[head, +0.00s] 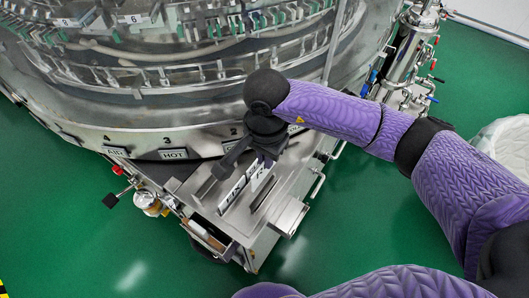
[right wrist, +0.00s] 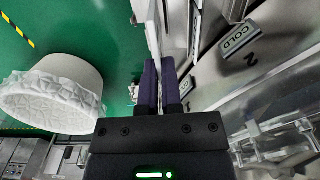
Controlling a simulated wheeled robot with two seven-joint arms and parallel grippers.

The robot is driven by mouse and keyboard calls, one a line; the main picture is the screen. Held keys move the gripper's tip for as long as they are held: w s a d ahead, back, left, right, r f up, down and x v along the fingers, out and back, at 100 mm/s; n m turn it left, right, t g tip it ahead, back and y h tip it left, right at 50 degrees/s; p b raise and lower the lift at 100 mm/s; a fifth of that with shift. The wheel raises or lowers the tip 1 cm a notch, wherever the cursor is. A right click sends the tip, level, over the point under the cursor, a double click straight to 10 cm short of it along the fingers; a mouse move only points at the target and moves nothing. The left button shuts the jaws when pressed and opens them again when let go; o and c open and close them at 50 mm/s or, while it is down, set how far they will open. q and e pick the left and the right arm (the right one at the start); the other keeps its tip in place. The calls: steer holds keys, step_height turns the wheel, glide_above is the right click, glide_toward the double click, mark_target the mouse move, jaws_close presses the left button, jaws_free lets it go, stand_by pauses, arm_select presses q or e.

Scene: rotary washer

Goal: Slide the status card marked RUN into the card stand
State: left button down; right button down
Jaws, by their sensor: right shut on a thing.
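My right gripper (head: 266,158) is over the steel ledge at the front of the washer, pointing down. In the right wrist view its two purple fingers (right wrist: 160,84) are shut on a thin white card (right wrist: 153,30), seen nearly edge-on. In the head view a white card (head: 260,178) shows just below the gripper. Another white plate with dark marks (head: 232,191) stands to its left. I cannot read RUN on either. Dark slots show in the ledge around them; I cannot tell which part is the card stand, or whether the held card touches it. My left gripper is not in view.
The large round steel washer (head: 150,140) fills the back, with labels such as HOT (head: 174,154) and a COLD plate (right wrist: 238,38). An open metal box (head: 208,236) is at the ledge's front left. A white bin (right wrist: 52,92) stands on the green floor.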

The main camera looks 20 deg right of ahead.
mark_target(265, 175)
steer(key=shift+f+b, duration=0.5)
steer(key=shift+f, duration=0.4)
steer(key=shift+f+b, duration=0.55)
steer(key=shift+f, duration=0.35)
steer(key=shift+f+b, duration=0.8)
steer(key=shift+f, duration=0.35)
steer(key=shift+f, duration=0.15)
steer(key=shift+f+b, duration=0.1)
steer(key=shift+b, duration=0.2)
